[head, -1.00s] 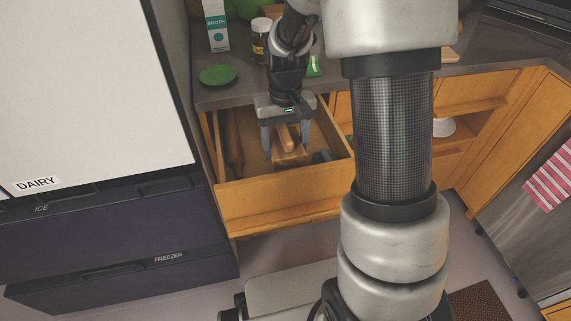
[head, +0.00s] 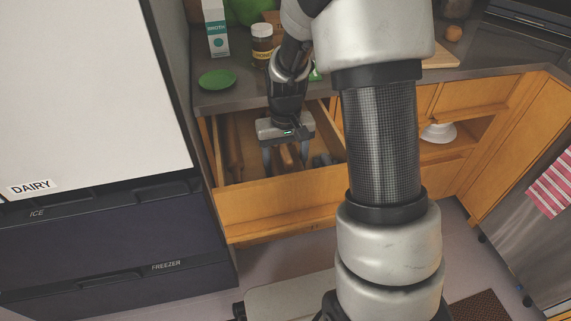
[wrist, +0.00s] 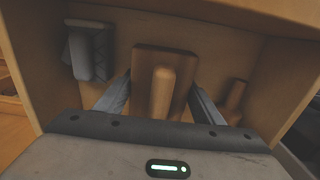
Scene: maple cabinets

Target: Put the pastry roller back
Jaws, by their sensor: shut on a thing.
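The pastry roller, a wooden cylinder (wrist: 180,58) with a stubby handle (wrist: 163,92), is between my fingers in the wrist view. In the head view its wooden handle (head: 287,155) shows under my gripper (head: 285,160). The fingertips are partly hidden behind the drawer front in the head view. I cannot tell whether the roller touches the drawer bottom.
The drawer also holds a grey utensil (wrist: 88,52) on one side and a wooden rolling pin (wrist: 236,98) on the other. Above are the counter, a green plate (head: 217,78), a carton (head: 215,30) and a jar (head: 262,42). The fridge (head: 90,100) stands at left.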

